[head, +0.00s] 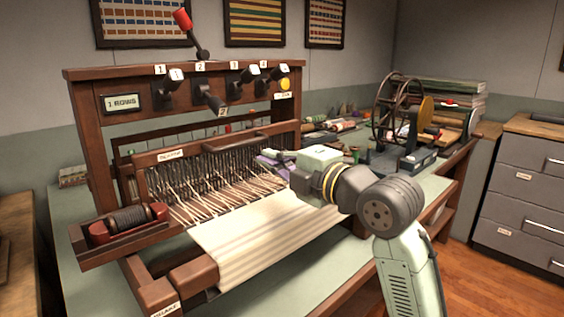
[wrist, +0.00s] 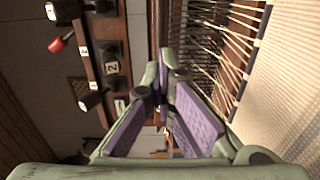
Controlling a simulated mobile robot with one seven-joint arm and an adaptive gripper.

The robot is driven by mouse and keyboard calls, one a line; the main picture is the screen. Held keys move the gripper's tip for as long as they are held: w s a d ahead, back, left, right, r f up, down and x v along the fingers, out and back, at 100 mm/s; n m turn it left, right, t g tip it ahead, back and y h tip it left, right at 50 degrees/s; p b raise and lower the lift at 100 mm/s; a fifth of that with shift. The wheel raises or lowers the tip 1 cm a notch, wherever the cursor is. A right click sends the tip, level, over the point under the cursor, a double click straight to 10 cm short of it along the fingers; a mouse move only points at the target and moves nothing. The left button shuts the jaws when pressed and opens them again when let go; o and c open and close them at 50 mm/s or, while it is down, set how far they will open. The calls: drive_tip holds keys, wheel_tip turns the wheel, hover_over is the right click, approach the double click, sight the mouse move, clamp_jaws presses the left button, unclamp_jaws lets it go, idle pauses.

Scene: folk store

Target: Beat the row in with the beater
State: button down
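The wooden beater (head: 172,154), with a label on its top rail, crosses the loom in the head view. A dark raised handle (head: 235,142) runs along its top. Pale warp threads (head: 225,190) pass through it to the cream striped cloth (head: 265,240). My gripper (head: 268,157) is by the beater's right end, above the threads. In the wrist view my gripper (wrist: 163,75) has purple pads, with a narrow gap between its fingers and nothing clearly held. I cannot tell whether the fingertips touch the beater or its handle.
Numbered levers (head: 212,97) and a red-knobbed lever (head: 190,32) stick out from the loom's upper frame. A counter (head: 124,102) reads "1 ROWS". A red shuttle (head: 128,222) lies on the left ledge. A spinning-wheel device (head: 400,115) stands to the right on the table.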

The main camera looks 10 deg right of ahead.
drive_tip(key=shift+x, duration=2.65)
drive_tip(key=c, duration=1.2)
unclamp_jaws()
drive_tip(key=b+v, duration=0.2)
drive_tip(key=v, duration=0.6)
